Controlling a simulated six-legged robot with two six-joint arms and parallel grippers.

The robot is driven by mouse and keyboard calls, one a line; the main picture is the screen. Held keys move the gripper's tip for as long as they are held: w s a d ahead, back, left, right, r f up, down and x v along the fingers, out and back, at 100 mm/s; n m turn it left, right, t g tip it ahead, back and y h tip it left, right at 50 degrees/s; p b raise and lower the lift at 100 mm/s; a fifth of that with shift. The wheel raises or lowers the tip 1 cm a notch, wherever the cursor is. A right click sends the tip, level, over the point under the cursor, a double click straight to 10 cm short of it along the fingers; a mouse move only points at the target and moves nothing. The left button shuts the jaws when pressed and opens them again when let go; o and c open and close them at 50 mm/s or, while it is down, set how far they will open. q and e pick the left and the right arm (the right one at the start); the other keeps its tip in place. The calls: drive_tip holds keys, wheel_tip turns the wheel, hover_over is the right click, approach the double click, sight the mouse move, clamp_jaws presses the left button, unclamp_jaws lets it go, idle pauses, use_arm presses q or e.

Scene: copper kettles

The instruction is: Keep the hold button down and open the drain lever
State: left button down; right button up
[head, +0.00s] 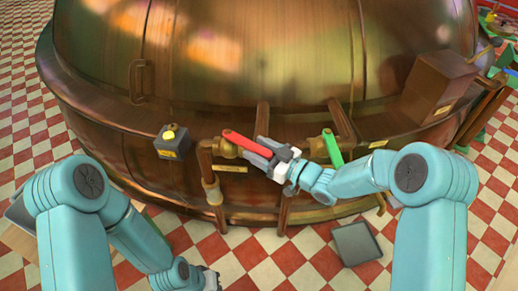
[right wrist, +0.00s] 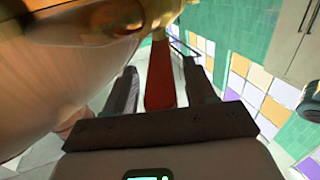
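The hold button is a yellow knob (head: 170,133) on a dark box (head: 172,147) fixed to the kettle's lower side in the head view. Nothing touches it. A red lever (head: 243,141) sits on a copper pipe valve right of the box; a green lever (head: 332,151) sits further right. The labels are too small to read. My right gripper (head: 270,156) is at the red lever's right end. In the right wrist view, the red lever (right wrist: 160,80) lies between the open fingers, with gaps on both sides. My left gripper (head: 208,278) is low at the bottom, away from the button; its fingers are unclear.
The big copper kettle (head: 240,50) fills the back. A copper box (head: 437,85) juts out at right, and pipes run down below the levers. A grey square tray (head: 356,243) lies on the red and white checkered floor (head: 250,262).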

drive_tip(key=v, duration=0.7)
drive_tip(key=shift+d, duration=0.2)
drive_tip(key=shift+s+f, duration=0.1)
drive_tip(key=shift+s, duration=0.05)
